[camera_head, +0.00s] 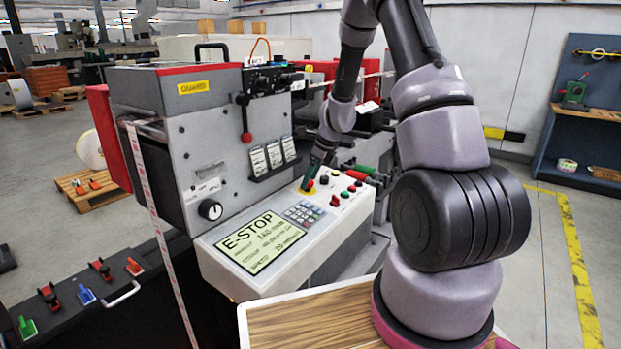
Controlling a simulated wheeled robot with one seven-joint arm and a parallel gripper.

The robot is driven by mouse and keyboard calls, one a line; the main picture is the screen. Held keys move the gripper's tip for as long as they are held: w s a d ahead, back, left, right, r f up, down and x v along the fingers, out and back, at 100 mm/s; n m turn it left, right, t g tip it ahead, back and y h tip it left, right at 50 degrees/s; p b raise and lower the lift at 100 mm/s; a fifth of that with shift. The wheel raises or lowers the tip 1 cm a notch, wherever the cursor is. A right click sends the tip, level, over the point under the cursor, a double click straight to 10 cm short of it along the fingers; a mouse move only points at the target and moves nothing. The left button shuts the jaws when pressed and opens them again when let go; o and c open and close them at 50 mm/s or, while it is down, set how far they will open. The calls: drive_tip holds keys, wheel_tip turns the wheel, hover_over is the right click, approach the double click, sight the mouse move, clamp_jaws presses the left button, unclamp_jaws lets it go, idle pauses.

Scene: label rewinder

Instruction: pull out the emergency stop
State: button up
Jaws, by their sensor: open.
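The emergency stop (309,186) is a small red button on a yellow base, on the sloping white control panel (352,212) of the label rewinder. My gripper (309,177) points down over it from above, with its fingertips at or very near the red head. The gripper is open. Its fingers partly cover the button, and I cannot tell whether they touch it. The panel's display (262,242) is lit yellow-green and reads "E-STOP" in large letters.
Several small red, green and black buttons (345,194) sit close right of the emergency stop. A keypad (303,213) lies in front. A red-knobbed lever (245,120) stands on the grey machine face to the left. Green and red handles (365,170) lie behind the panel.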

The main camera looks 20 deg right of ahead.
clamp_jaws()
idle(1.3)
